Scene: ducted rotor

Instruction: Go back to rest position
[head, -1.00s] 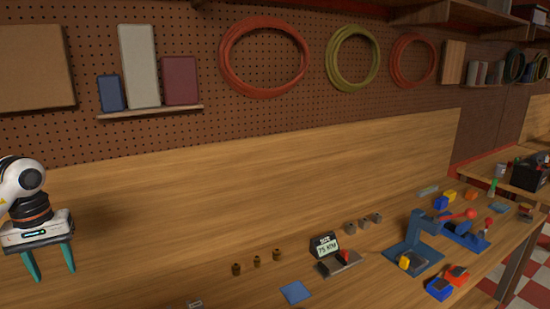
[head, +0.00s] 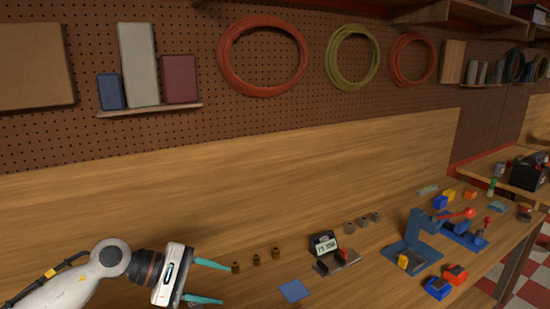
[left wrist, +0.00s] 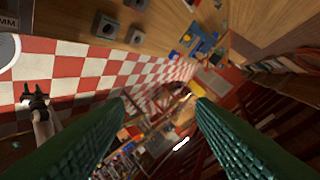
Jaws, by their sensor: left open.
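My left gripper (head: 222,284) is low in the head view, turned sideways with its teal fingers pointing right. The fingers are apart with nothing between them. The upper fingertip appears close to the leftmost brown bushing (head: 236,267); I cannot tell whether they touch. In the left wrist view the two green fingers (left wrist: 160,101) are spread wide and empty, with the floor and bench beyond them. A white arm with a dark gripper, apparently my right gripper (left wrist: 36,98), shows small at the left of that view; its jaw state is unclear.
Several brown bushings stand on the bench. A blue pad (head: 295,290), a gauge with a display (head: 325,244), grey cylinders (head: 363,223) and a blue press (head: 415,235) lie to the right. Blue and red bins (head: 438,288) sit near the front edge.

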